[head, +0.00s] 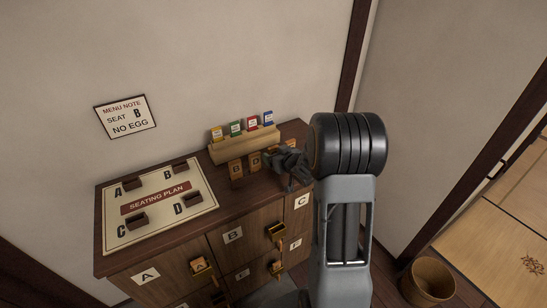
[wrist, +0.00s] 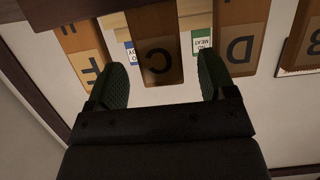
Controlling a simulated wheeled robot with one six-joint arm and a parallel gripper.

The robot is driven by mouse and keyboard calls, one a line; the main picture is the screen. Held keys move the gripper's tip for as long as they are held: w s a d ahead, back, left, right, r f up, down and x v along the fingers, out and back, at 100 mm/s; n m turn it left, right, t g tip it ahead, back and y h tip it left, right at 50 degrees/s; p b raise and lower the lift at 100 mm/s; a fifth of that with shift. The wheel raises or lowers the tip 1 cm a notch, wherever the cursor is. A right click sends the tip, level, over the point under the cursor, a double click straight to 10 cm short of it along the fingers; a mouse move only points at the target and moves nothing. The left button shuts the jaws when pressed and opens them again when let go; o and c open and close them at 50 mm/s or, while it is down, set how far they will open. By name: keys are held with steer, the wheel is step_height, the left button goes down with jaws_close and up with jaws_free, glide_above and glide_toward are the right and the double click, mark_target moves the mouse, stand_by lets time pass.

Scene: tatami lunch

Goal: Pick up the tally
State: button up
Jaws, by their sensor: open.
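Upright wooden tallies stand on the cabinet top. In the wrist view, upside down, the tally marked C (wrist: 160,50) is between the two fingers of my gripper (wrist: 162,84), with gaps visible on both sides. A tally marked D (wrist: 240,40) is to its right and one that looks like F (wrist: 85,60) to its left, both just outside the fingers. In the head view my gripper (head: 282,160) is over the right part of the cabinet top. It hides some tallies; one tally (head: 236,169) shows clear to its left. My gripper is open and holds nothing.
A wooden rack (head: 245,146) with several coloured cards stands behind the tallies. A seating plan board (head: 203,212) lies at left. Lettered drawers (head: 232,247) with brass fittings are below. A menu note (head: 126,117) hangs on the wall. A bin (head: 428,278) stands at right.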

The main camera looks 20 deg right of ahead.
steer(key=shift+x, duration=1.4)
steer(key=shift+c, duration=0.4)
steer(key=c, duration=1)
steer(key=shift+r, duration=0.2)
